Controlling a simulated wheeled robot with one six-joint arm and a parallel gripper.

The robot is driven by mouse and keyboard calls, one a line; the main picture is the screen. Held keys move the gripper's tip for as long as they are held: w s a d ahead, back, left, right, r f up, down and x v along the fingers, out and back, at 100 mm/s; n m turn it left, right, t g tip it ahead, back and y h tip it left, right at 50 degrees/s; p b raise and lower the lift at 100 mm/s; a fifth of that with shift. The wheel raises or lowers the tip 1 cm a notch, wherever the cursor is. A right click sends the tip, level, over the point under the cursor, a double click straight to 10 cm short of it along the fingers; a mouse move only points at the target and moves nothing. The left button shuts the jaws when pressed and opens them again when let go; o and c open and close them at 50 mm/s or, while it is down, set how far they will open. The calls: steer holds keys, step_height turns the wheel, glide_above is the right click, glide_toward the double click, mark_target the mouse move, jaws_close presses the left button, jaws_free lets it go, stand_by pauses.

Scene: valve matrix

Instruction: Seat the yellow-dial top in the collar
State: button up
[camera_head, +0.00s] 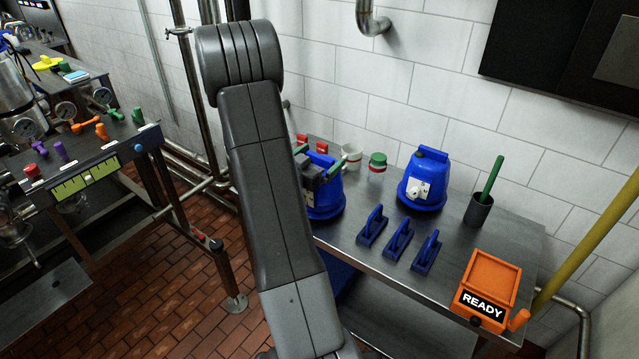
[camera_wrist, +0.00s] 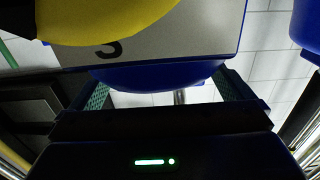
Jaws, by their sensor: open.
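The yellow dial (camera_wrist: 105,18) fills the top left of the wrist view, on a white plate (camera_wrist: 200,40) with a dark numeral. The plate is on a blue top (camera_wrist: 160,76), whose curved blue part shows between my fingers. In the head view a blue top (camera_head: 325,207) stands on the steel table, partly hidden behind my arm; its dial is hidden there. My gripper (camera_wrist: 165,92) is open, one finger on each side of the blue part. I cannot tell whether the fingers touch it. I cannot make out the collar in either view.
A second blue top (camera_head: 425,180) with a white dial stands to the right. Several blue handled pieces (camera_head: 398,240), a dark cup with a green rod (camera_head: 479,208), small jars (camera_head: 377,163) and an orange READY box (camera_head: 487,286) share the table. A valve bench (camera_head: 80,170) is at left.

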steer(key=shift+c, duration=0.4)
steer(key=c, duration=1.7)
steer(key=shift+o, duration=0.2)
steer(key=shift+r, duration=0.1)
